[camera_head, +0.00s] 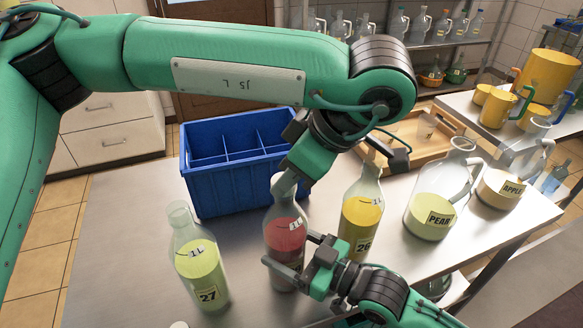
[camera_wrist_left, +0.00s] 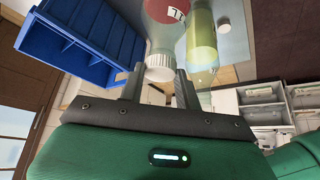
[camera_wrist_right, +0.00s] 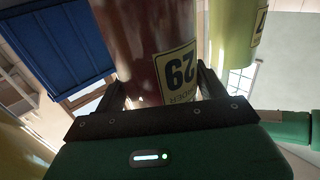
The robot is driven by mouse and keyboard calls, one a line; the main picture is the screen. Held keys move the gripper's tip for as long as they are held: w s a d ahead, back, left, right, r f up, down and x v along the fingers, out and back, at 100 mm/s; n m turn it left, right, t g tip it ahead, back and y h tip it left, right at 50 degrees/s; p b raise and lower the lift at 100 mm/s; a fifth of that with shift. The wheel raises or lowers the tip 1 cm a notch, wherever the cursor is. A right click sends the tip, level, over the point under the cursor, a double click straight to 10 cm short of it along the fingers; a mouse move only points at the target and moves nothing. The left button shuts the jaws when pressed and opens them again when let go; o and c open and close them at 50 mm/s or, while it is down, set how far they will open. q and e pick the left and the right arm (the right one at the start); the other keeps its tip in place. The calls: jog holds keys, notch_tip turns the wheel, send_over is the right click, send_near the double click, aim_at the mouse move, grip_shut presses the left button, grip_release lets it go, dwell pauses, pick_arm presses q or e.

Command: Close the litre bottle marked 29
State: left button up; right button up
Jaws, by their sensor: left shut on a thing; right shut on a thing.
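The litre bottle marked 29 (camera_head: 286,237), with red liquid, stands upright on the steel table. Its 29 label (camera_wrist_right: 177,72) shows in the right wrist view. My right gripper (camera_head: 291,262) is shut around the bottle's body, one finger on each side. My left gripper (camera_head: 288,183) is above the bottle, shut on a white ribbed cap (camera_wrist_left: 159,67) at the mouth of the neck. The cap is in line with the neck; I cannot tell whether it is threaded on. The left fingers partly hide the neck in the head view.
Bottle 27 (camera_head: 202,272), open-topped, stands left and bottle 26 (camera_head: 359,220) close right. A blue divided crate (camera_head: 215,180) is behind. The pear jug (camera_head: 430,218) and apple jug (camera_head: 498,190) stand right. A wooden tray (camera_head: 403,135) lies at the back. The table's left part is clear.

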pick_arm(q)
jog(key=m, duration=0.1)
jog(key=m+t+h, duration=0.1)
jog(key=m, duration=0.2)
jog(key=shift+s+a+t, duration=0.15)
jog(key=shift+a+t, duration=0.1)
jog(key=shift+t, duration=0.05)
jog(key=m+t+h, duration=0.1)
jog(key=m+h, duration=0.1)
jog(key=m, duration=0.1)
jog(key=shift+s+a+m, duration=0.1)
jog(key=shift+a+m, duration=0.05)
jog(key=shift+m, duration=0.15)
jog(key=m, duration=0.1)
jog(key=m+h, duration=0.1)
jog(key=m, duration=0.1)
jog(key=m+h, duration=0.1)
jog(key=m, duration=0.1)
jog(key=shift+a+t, duration=0.3)
jog(key=m+h, duration=0.1)
jog(key=m, duration=0.1)
jog(key=m+h, duration=0.1)
jog(key=m, duration=0.1)
jog(key=shift+a+f+h, duration=0.1)
jog(key=shift+a+h, duration=0.05)
jog(key=shift+h, duration=0.15)
jog(key=o, duration=1)
jog(key=v, duration=1.2)
